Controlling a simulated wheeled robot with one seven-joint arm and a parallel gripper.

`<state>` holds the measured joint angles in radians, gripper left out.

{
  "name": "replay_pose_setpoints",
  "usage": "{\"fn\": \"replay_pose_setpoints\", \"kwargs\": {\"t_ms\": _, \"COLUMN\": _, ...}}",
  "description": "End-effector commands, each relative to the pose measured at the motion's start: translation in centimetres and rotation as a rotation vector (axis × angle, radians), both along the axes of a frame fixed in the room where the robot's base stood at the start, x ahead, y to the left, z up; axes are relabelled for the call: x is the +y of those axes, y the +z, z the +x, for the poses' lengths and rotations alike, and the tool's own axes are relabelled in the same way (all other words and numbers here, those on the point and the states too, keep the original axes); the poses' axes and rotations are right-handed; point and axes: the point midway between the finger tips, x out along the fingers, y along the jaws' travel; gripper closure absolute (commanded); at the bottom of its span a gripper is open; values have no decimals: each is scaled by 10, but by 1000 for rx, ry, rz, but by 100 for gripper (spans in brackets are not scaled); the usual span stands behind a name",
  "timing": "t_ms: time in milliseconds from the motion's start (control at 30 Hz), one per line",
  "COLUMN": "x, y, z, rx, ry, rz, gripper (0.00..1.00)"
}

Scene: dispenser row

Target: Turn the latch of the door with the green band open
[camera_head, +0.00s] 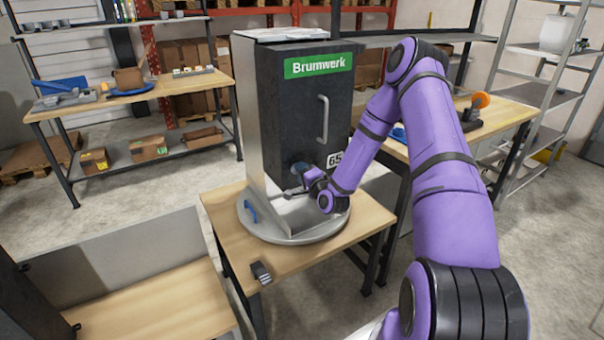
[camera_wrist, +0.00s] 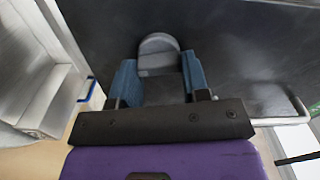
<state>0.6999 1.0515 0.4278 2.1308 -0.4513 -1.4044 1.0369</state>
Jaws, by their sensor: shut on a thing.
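The dark door (camera_head: 290,115) of the dispenser carries a green band (camera_head: 318,65) with the word "Brumwerk", and a vertical bar handle (camera_head: 323,119). A grey, round-ended latch (camera_wrist: 158,44) sits on the dark door face in the wrist view. My gripper (camera_wrist: 160,70) has its two blue fingers on either side of the latch and is shut on it. In the head view my gripper (camera_head: 298,172) is at the lower part of the door, where it largely hides the latch. The door looks closed.
The dispenser stands on a round grey plate (camera_head: 262,228) on a wooden table (camera_head: 222,208). A "65" label (camera_head: 334,159) is beside my wrist. A small dark object (camera_head: 261,272) lies at the table's front. Shelving (camera_head: 540,92) stands at the right.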

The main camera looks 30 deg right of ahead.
Motion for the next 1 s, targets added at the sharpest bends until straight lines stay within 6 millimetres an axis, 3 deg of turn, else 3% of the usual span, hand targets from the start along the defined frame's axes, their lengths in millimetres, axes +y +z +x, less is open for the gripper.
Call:
{"fn": "replay_pose_setpoints", "kwargs": {"t_ms": 400, "x": 0, "y": 0, "z": 0, "rx": -3, "ry": 1, "rz": 191, "gripper": 81}}
{"fn": "replay_pose_setpoints", "kwargs": {"t_ms": 967, "x": 0, "y": -1, "z": 0, "rx": -1, "ry": 2, "rz": 218, "gripper": 81}}
{"fn": "replay_pose_setpoints", "kwargs": {"t_ms": 1000, "x": 0, "y": -1, "z": 0, "rx": -1, "ry": 2, "rz": 218, "gripper": 51}}
